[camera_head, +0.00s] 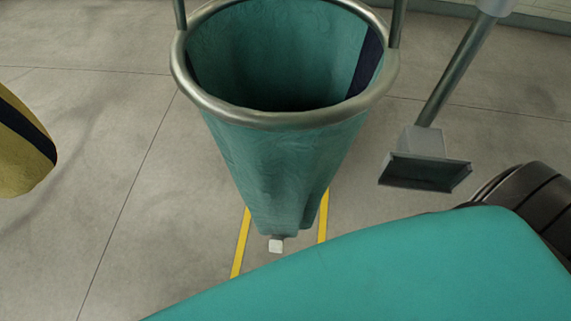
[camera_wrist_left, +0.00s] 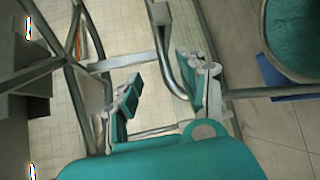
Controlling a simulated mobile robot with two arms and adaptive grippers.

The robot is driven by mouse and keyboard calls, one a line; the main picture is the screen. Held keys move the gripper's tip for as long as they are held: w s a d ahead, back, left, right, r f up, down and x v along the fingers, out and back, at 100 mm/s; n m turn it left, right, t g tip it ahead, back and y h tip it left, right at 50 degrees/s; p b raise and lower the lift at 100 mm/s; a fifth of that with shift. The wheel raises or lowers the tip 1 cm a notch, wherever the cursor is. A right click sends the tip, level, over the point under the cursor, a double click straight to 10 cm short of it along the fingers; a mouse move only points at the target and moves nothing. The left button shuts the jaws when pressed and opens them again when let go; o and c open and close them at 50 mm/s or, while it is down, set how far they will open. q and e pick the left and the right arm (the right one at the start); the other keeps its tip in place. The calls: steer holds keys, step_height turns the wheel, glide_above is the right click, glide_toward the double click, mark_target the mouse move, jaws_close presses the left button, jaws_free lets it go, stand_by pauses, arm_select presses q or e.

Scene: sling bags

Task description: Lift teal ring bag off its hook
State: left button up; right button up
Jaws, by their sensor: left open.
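The teal ring bag (camera_head: 280,165) hangs mouth-up in the middle of the head view, wide at its metal ring (camera_head: 290,118) and narrow at the foot. A dark blue strip runs down its inside. A teal bag with a metal rim shows in part at the upper right of the left wrist view (camera_wrist_left: 300,35). My left gripper (camera_wrist_left: 160,80) is open, its fingers apart on either side of a bent grey tube. The gripper is clear of the bag's rim in that view. The hook cannot be made out. My right gripper is not in view.
Grey uprights flank the bag. A slanted pole ends in a grey rectangular piece (camera_head: 425,172) at the right. A yellow bag (camera_head: 22,145) with a dark strip is at the left edge. Metal frame bars (camera_wrist_left: 75,75) crowd the wrist view's left.

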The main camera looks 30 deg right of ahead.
arm_select(q)
steer(key=p+x, duration=0.3)
steer(key=x, duration=0.3)
steer(key=shift+f, duration=0.25)
steer(key=shift+a, duration=0.25)
steer(key=c, duration=0.8)
jaws_close()
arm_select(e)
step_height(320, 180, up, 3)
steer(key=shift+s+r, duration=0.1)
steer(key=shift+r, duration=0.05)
arm_select(q)
steer(key=shift+r, duration=0.15)
